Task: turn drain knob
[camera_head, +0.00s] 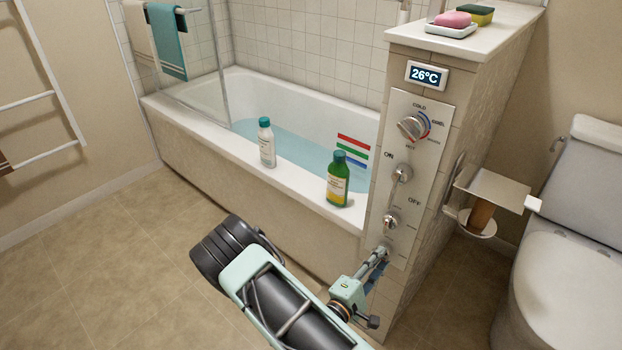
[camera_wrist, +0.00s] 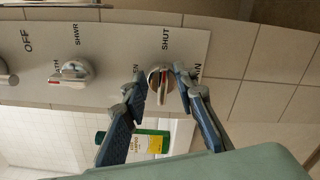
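The drain knob (camera_wrist: 160,84) is a round chrome knob with a raised bar and a red mark, on the control panel (camera_wrist: 110,45) between a partly hidden label ending in "EN" and the label "SHUT". In the wrist view my gripper (camera_wrist: 158,80) has its two dark fingers apart, one on each side of the knob. The fingertips are very close to the knob's rim; I cannot tell whether they touch it. In the head view my gripper (camera_head: 377,257) reaches the bottom of the panel and mostly hides the drain knob.
A diverter knob (camera_head: 390,221), an on/off lever (camera_head: 401,173) and a temperature knob (camera_head: 411,127) sit higher on the panel. A green bottle (camera_head: 338,181) and a white bottle (camera_head: 266,144) stand on the tub rim. A paper holder (camera_head: 492,188) juts out at right, near the toilet (camera_head: 572,265).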

